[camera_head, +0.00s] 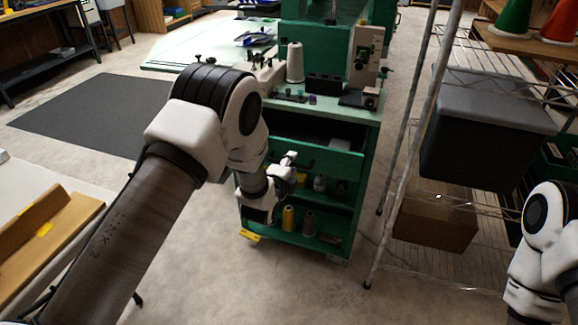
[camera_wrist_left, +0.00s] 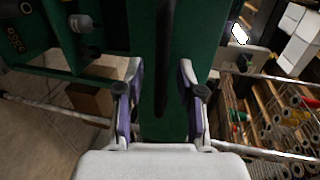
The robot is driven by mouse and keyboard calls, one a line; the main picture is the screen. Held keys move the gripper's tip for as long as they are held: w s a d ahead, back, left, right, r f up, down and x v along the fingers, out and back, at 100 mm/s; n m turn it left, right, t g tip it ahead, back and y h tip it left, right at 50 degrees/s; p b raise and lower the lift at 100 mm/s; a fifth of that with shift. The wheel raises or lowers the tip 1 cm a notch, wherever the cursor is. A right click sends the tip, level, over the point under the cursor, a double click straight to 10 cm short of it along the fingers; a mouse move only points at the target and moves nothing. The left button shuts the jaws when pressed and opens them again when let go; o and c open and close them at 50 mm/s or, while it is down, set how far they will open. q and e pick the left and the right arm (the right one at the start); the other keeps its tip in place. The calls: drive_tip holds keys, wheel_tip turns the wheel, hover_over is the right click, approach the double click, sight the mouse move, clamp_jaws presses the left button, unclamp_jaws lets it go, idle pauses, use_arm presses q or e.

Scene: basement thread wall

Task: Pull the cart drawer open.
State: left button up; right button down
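The green cart (camera_head: 368,125) stands in the middle of the head view. Its drawer has a green front (camera_head: 335,164) below a dark opening. My left gripper (camera_head: 289,160) is at the drawer front, partly hidden by my own arm and wrist. In the left wrist view, the two fingers of my left gripper (camera_wrist_left: 160,70) are apart, with the green drawer front (camera_wrist_left: 185,30) before them. A dark bar-like handle (camera_wrist_left: 163,50) runs between the fingers, and I see no clear contact with it. My right gripper is out of view; only part of the right arm shows.
Thread spools (camera_head: 289,218) stand on the cart's lower shelf. A wire rack at right holds a grey bin (camera_head: 485,135) and a cardboard box (camera_head: 435,222). A white cone (camera_head: 295,62) stands on the cart top. The floor (camera_head: 270,285) before the cart is clear.

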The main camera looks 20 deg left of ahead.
use_arm(q)
drive_tip(key=v, duration=1.2)
drive_tip(key=s+a+f+n+g, duration=0.2)
drive_tip(key=s+f+n+g, duration=0.15)
drive_tip(key=s+f, duration=0.45)
drive_tip(key=s+a+f+n+g+y, duration=0.1)
drive_tip(key=s+f+n+g, duration=0.25)
drive_tip(key=s+f, duration=0.45)
drive_tip(key=s+a+f+n+g, duration=0.2)
drive_tip(key=s+f+n+g, duration=0.15)
drive_tip(key=s+f, duration=0.45)
drive_tip(key=s+n+g, duration=0.5)
drive_tip(key=s+n, duration=0.4)
drive_tip(key=s, duration=0.1)
wheel_tip(320, 180, up, 14)
drive_tip(key=p, duration=1.5)
drive_tip(key=shift+d+m, duration=0.25)
drive_tip(key=shift+m, duration=0.1)
